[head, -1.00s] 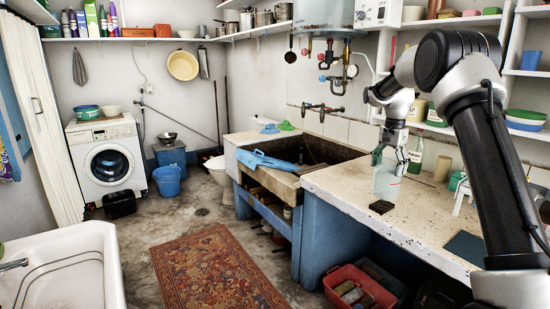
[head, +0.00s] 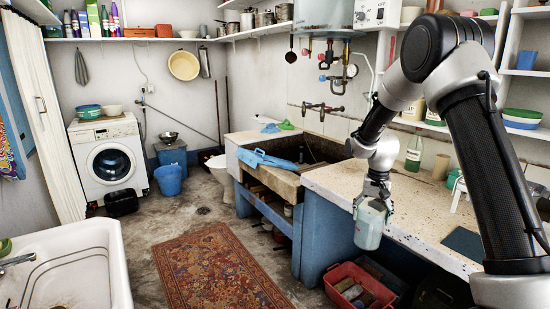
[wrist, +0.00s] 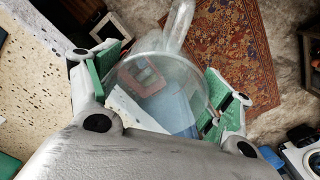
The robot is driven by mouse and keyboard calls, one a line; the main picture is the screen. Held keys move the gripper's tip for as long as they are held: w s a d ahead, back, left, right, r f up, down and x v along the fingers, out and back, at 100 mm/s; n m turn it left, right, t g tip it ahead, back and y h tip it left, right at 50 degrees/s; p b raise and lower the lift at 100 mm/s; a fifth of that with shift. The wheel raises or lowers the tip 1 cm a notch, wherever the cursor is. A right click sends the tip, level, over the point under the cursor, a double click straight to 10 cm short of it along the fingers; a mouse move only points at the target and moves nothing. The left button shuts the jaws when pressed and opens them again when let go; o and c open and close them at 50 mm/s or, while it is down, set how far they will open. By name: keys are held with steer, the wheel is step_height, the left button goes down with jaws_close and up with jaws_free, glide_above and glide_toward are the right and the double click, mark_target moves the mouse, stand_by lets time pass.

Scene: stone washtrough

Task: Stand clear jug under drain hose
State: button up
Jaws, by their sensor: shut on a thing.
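The clear jug (head: 369,228) hangs in my gripper (head: 373,203) in front of the speckled counter's front edge, in the head view. In the wrist view the jug (wrist: 160,88) sits between the green finger pads of my gripper (wrist: 168,85), its handle pointing to the top. The jug is see-through and looks empty. It looks roughly upright in the head view. A thin hose (head: 144,110) hangs on the back wall beside the washing machine (head: 102,160); I cannot tell whether it is the drain hose.
The counter (head: 330,185) runs right of the stone trough (head: 285,180). A red crate (head: 360,287) stands low under the counter. A patterned rug (head: 215,265) covers the open floor. A blue bucket (head: 168,180) stands near the washing machine. A white basin (head: 95,270) is at left.

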steer(key=s+a+f+n, duration=0.2)
steer(key=s+f+n, duration=0.2)
steer(key=s, duration=0.3)
steer(key=shift+s+a+f, duration=0.25)
steer(key=shift+s+f, duration=0.1)
steer(key=shift+f, duration=0.15)
